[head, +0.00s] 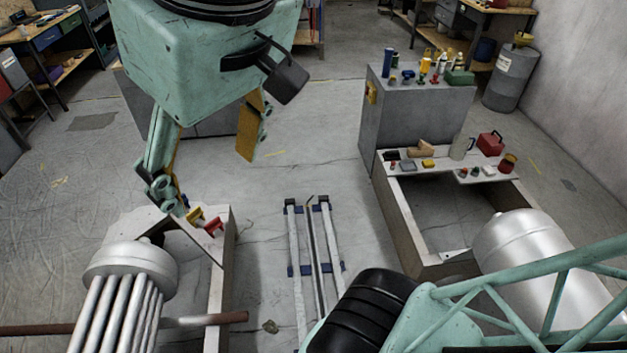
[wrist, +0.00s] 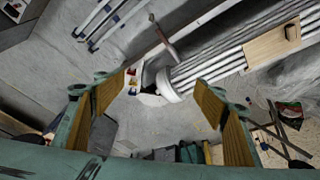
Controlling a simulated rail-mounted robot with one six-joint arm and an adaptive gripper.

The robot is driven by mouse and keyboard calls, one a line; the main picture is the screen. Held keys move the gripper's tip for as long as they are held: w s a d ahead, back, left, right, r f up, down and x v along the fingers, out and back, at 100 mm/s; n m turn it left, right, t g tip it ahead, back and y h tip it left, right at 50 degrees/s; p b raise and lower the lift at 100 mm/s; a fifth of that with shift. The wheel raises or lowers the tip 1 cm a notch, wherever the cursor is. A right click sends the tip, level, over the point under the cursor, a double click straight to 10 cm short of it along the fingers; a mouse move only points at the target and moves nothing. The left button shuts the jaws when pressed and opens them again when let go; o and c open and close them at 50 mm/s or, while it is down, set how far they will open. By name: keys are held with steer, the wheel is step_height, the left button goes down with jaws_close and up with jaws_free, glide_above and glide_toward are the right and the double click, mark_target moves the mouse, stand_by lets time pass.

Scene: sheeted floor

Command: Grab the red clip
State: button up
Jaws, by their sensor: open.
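A small red clip (head: 213,227) lies on the pale ledge at lower left in the head view, next to a yellow clip (head: 194,214). In the wrist view the red clip (wrist: 131,71) is tiny, left of centre, near yellow and blue spots. My gripper (head: 208,178) is open and empty, pointing down, above and apart from the clips. Its tan-padded fingers stand wide apart in the wrist view (wrist: 160,98), with the clips far beyond them. In the head view the left finger overlaps the ledge's edge.
A silver tube bundle (head: 130,275) stands close by the ledge (head: 222,262), with a rusty pipe (head: 235,317) crossing it. Rails (head: 318,250) lie on the floor. On the right are a grey cabinet (head: 415,125) and a bench with several small items.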

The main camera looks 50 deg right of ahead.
steer(key=w+d+f, duration=0.1)
steer(key=w+d, duration=0.2)
steer(key=w, duration=0.8)
steer(key=m+b, duration=0.1)
steer(key=b, duration=0.3)
glide_above(212, 221)
steer(key=s, duration=0.5)
step_height(212, 221, down, 72)
steer(key=shift+w+a+f+t, duration=0.1)
steer(key=shift+f+t, duration=0.05)
steer(key=shift+f, duration=0.25)
steer(key=shift+w+a+f+t, duration=0.1)
steer(key=shift+f+t, duration=0.05)
steer(key=shift+f, duration=0.25)
steer(key=shift+b+x, duration=0.85)
steer(key=shift+x, duration=3.45)
